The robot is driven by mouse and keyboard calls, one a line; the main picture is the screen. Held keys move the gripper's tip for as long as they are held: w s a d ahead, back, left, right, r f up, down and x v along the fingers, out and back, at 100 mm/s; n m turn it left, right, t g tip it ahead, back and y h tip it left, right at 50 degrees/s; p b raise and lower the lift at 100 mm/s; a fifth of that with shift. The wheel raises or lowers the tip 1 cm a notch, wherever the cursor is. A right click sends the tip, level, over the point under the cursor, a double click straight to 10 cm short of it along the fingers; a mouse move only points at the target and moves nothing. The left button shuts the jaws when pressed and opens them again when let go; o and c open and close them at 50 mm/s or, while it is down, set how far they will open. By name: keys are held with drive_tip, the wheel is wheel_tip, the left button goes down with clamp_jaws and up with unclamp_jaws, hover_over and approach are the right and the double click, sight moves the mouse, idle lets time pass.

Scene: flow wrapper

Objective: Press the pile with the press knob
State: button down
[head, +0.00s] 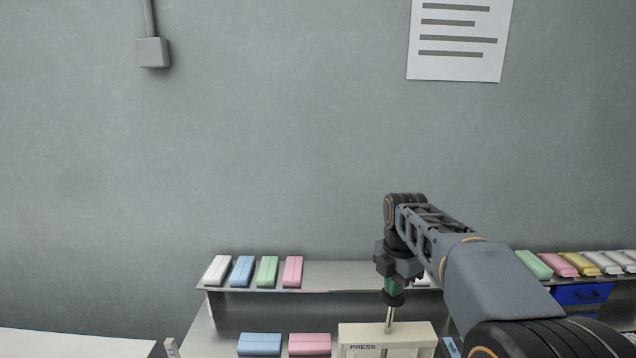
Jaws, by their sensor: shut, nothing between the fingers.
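The press is a cream box (415,335) marked PRESS at the bottom of the head view, cut off by the frame edge. A thin metal rod rises from its top to a dark round press knob (392,299). My gripper (391,287) points down directly above the knob, its green fingertips shut and empty. The tips look to be at or touching the knob's top; exact contact is not clear. The pile is not visible.
A grey shelf (340,275) behind carries white, blue, green and pink wrapped packs (243,270). Blue and pink packs (309,344) lie lower, left of the press. More packs (557,264) and a blue drawer (580,294) stand right. My arm covers part of the shelf.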

wheel_tip(320, 180, up, 12)
drive_tip(key=p, duration=0.7)
drive_tip(key=shift+f, duration=0.25)
wheel_tip(320, 180, down, 4)
drive_tip(key=m, duration=1)
drive_tip(key=shift+s+t, duration=0.15)
drive_tip(key=shift+t, duration=0.25)
drive_tip(key=s+f+m+t+b, duration=0.2)
drive_tip(key=s+f+m, duration=0.2)
drive_tip(key=s+m, duration=0.3)
drive_tip(key=s+f+m+t+b, duration=0.2)
drive_tip(key=s+f+m, duration=0.2)
drive_tip(key=s+m, duration=0.3)
drive_tip(key=shift+s+f, duration=0.15)
drive_tip(key=shift+s, duration=1.3)
